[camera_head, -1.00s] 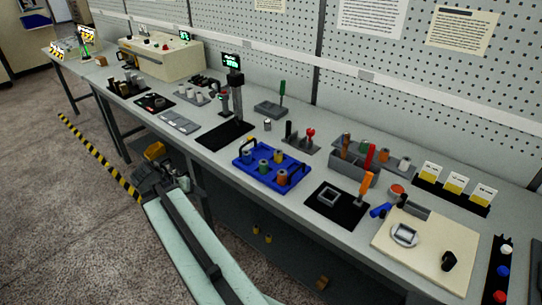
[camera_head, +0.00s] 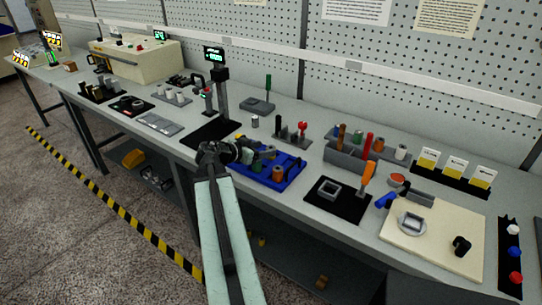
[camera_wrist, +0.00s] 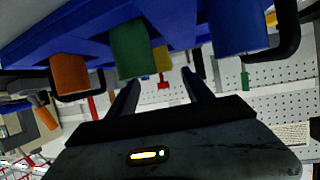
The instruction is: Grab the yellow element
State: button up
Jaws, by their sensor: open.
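The blue tray (camera_head: 290,178) with handles stands on the bench and holds coloured spools. In the wrist view the tray (camera_wrist: 95,27) appears upside down at the top. The yellow element (camera_wrist: 163,60) shows there behind the green spool (camera_wrist: 132,48), which partly hides it. An orange spool (camera_wrist: 69,73) is to the left and a blue spool (camera_wrist: 238,30) to the right. My gripper (camera_wrist: 161,86) is open and empty, its fingers pointing towards the green and yellow spools. In the head view my gripper (camera_head: 264,152) is over the tray's back left part and covers the yellow element.
A black mat (camera_head: 350,207) with a grey square part lies right of the tray. A grey bin (camera_head: 345,157) with tools stands behind it. A display post (camera_head: 220,92) rises at the tray's back left. A cream board (camera_head: 450,252) lies further right.

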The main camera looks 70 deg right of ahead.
aim_at(270, 148)
jog(key=b+x, duration=0.1)
jog(key=x, duration=0.1)
jog(key=b+x, duration=0.1)
jog(key=x, duration=0.2)
jog(key=shift+w+d+f, duration=0.15)
jog(key=shift+f, duration=0.05)
grip_shut()
jog(key=shift+r, duration=0.1)
notch_tip(270, 148, up, 10)
jog(key=p, duration=1)
jog(key=shift+r, duration=0.2)
